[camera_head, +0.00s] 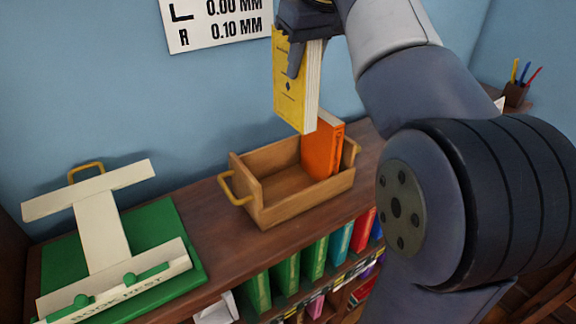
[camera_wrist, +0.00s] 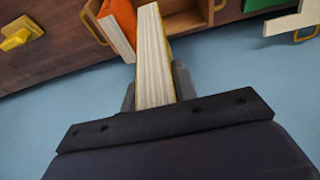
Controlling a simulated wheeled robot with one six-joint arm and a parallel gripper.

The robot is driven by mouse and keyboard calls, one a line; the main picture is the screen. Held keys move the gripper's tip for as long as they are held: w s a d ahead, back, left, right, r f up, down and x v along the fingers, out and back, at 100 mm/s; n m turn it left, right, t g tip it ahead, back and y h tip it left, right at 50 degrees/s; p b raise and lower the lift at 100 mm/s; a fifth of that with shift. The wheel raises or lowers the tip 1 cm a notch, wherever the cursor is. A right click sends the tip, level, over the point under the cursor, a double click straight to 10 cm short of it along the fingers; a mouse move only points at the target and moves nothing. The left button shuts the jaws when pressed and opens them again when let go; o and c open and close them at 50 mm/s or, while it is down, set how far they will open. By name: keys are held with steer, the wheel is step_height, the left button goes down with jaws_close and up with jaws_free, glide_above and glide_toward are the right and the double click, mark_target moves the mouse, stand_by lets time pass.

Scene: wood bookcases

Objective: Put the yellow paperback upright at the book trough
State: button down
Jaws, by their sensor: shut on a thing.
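The yellow paperback (camera_head: 290,85) is held upright in my gripper (camera_head: 298,55), which is shut on its upper part. The book hangs above the wooden book trough (camera_head: 300,207), over its back side, with its lower end near the top of an orange book. In the wrist view the paperback's page edges (camera_wrist: 151,60) show between the fingers of my gripper (camera_wrist: 155,85). The trough (camera_wrist: 183,22) also shows beyond it. The orange book (camera_head: 322,150) stands in the right end of the trough; the left part is empty. The far gripper finger is partly hidden by the book.
The trough stands on a wooden bookcase top (camera_head: 205,215). A cream book rest (camera_head: 100,225) on a green base is to the left. Green, teal and red books fill the shelf below. A pen cup (camera_head: 515,94) stands at the far right. A sign (camera_head: 215,22) hangs on the blue wall.

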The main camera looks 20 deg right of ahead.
step_height(320, 180, down, 18)
steer(key=b, duration=0.1)
steer(key=c, duration=1.1)
jaws_free()
steer(key=shift+r, duration=0.1)
steer(key=v, duration=1.2)
